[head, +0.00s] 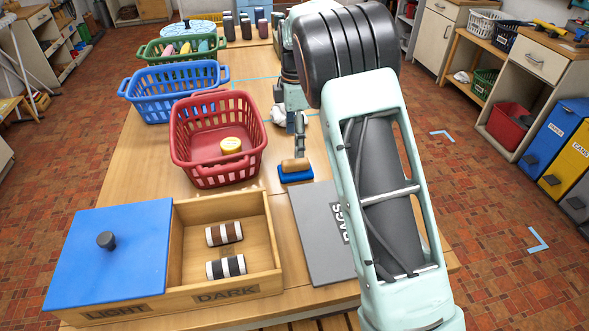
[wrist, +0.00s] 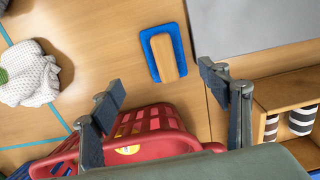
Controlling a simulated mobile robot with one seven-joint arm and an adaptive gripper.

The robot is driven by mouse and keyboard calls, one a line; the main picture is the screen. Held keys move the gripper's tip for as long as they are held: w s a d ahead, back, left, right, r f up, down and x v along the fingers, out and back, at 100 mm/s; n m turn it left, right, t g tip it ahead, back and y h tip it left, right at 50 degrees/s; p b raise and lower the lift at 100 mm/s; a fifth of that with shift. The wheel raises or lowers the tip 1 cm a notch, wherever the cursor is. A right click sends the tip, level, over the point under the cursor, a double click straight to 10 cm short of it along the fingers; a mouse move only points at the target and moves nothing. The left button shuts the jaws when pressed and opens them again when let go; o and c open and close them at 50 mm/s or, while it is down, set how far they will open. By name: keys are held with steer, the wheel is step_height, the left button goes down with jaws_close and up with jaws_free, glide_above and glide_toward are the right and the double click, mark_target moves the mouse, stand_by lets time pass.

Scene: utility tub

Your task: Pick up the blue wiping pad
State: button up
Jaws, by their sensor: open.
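The blue wiping pad (head: 296,177) lies flat on the wooden table, with a tan wooden block-shaped handle on top. In the head view my gripper (head: 300,145) shows above and just behind the pad, partly hidden by my arm.
The red basket (head: 182,152) holds a yellow-lidded round item. The wooden box (head: 272,228) with a blue lid (head: 110,248) holds two striped rolls. A white cloth (wrist: 30,78) lies on the table.

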mark_target(296, 161)
step_height(296, 161, down, 4)
steer(key=shift+r, duration=0.2)
steer(key=shift+s+d+f+p, duration=0.1)
steer(key=shift+s+f+p, duration=0.15)
steer(key=shift+f, duration=1.1)
steer(key=shift+s+f+p, duration=0.1)
steer(key=shift+s+f, duration=0.1)
steer(key=shift+f, duration=1.15)
steer(key=shift+c, duration=0.5)
steer(key=c, duration=1.2)
